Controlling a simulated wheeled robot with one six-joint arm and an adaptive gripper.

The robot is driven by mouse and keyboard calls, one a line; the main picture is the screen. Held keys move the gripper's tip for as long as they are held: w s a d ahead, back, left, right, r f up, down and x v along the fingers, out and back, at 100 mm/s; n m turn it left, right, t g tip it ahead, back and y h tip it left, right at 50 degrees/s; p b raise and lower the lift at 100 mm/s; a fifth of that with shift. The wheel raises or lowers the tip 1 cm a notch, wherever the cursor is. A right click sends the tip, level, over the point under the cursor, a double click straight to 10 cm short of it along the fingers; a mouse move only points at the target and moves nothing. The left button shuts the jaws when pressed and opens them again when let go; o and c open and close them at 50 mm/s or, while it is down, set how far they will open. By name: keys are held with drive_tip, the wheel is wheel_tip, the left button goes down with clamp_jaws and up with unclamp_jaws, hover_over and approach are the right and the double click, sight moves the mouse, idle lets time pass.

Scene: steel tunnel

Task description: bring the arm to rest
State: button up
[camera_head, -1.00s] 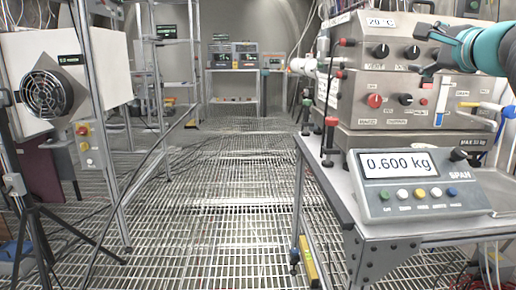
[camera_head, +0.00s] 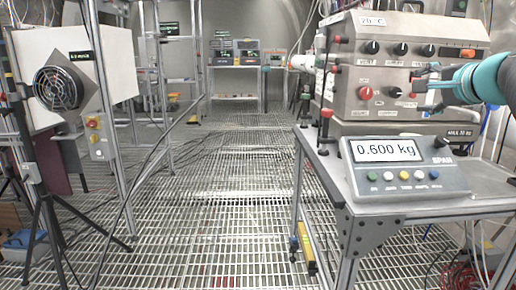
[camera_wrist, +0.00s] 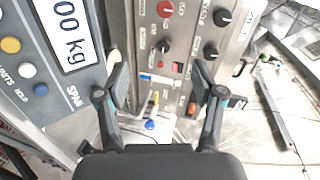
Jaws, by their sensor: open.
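My gripper (camera_head: 422,84) is at the right in the head view, in front of the steel control box (camera_head: 352,62) with black and red knobs. My teal and dark arm comes in from the right edge. In the wrist view my gripper (camera_wrist: 163,88) has its two dark fingers spread apart with nothing held between them. The box's panel (camera_wrist: 180,12), with its knobs and a blue-and-white slider, shows beyond the fingers. I cannot tell whether a finger touches the panel.
A scale display (camera_head: 410,168) reading 0.600 kg stands on the steel bench (camera_head: 368,215), below my gripper. A fan panel (camera_head: 58,88) and a tripod (camera_head: 48,215) stand at the left.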

drive_tip(key=s+a+f+n+g, duration=0.3)
drive_tip(key=s+a+f, duration=0.15)
drive_tip(key=f, duration=0.45)
drive_tip(key=s+a+f+n+g, duration=0.3)
drive_tip(key=s+f+n, duration=0.15)
drive_tip(key=f, duration=0.45)
drive_tip(key=s+a+f+n+g, duration=0.2)
drive_tip(key=s+a+f, duration=0.25)
drive_tip(key=f, duration=0.45)
drive_tip(key=s+a+f+n+g, duration=0.1)
drive_tip(key=s+a+f+n, duration=0.6)
drive_tip(key=s, duration=0.5)
drive_tip(key=shift+s+a+f+g, duration=0.15)
drive_tip(key=shift+a+f+g, duration=0.25)
drive_tip(key=shift+a+f, duration=0.35)
drive_tip(key=shift+d, duration=0.15)
